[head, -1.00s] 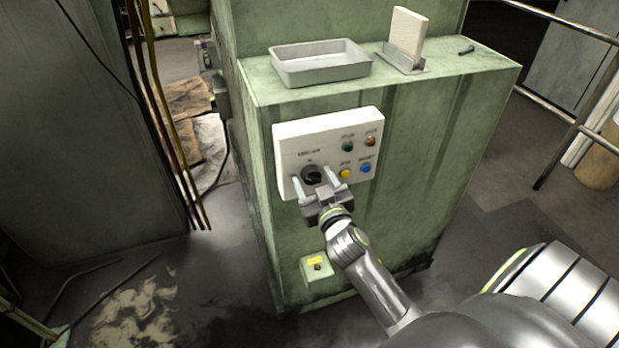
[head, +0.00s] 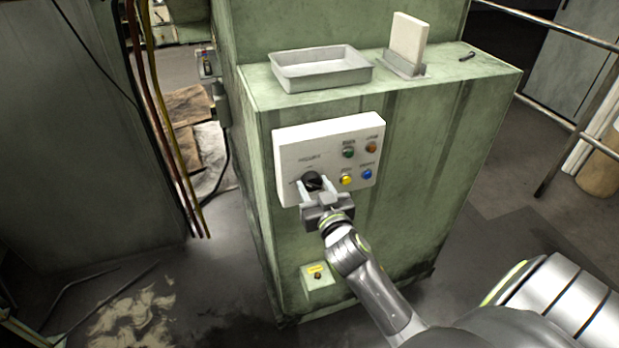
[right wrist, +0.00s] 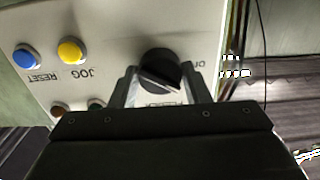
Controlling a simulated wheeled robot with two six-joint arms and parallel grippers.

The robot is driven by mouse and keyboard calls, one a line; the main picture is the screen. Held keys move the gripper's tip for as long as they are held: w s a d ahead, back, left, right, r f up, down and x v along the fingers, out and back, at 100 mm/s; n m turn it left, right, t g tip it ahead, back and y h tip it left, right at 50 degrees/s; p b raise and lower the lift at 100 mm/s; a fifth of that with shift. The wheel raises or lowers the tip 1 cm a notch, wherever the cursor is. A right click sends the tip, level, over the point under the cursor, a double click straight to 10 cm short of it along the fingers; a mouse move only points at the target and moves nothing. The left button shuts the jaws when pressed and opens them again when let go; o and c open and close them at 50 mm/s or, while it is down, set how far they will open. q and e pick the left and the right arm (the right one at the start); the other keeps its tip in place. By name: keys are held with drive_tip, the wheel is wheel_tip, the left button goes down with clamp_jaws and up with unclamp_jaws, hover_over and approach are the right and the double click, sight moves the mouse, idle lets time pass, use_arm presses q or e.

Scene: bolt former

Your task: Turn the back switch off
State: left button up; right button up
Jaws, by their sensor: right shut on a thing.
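A black rotary knob (head: 312,180) sits at the lower left of the white control panel (head: 295,150) on the green machine's face. My right gripper (head: 315,188) is shut on this knob, with one finger on each side. In the right wrist view the knob (right wrist: 160,68) shows between the two fingertips (right wrist: 162,85), with lettering beside it partly covered by the gripper. A small switch box (head: 207,62) with colored buttons is at the machine's back left edge. My left gripper is not in view.
The panel also has a yellow button (head: 346,180), a blue button (head: 367,174), a green one (head: 348,152) and an orange one (head: 371,147). A yellow-labelled box (head: 318,286) is below. A metal tray (head: 320,84) stands on top. Hoses (head: 160,110) hang at left.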

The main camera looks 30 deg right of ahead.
drive_tip(key=shift+r+n+p, duration=0.1)
drive_tip(key=shift+n+p, duration=0.5)
drive_tip(key=shift+n, duration=0.2)
drive_tip(key=shift+n+p, duration=0.4)
drive_tip(key=shift+n, duration=0.7)
drive_tip(key=shift+n+p, duration=0.55)
drive_tip(key=shift+n, duration=1.35)
drive_tip(key=o, duration=1.2)
drive_tip(key=shift+s, duration=0.1)
drive_tip(key=v, duration=0.8)
drive_tip(key=shift+p, duration=0.35)
drive_tip(key=shift+f, duration=0.25)
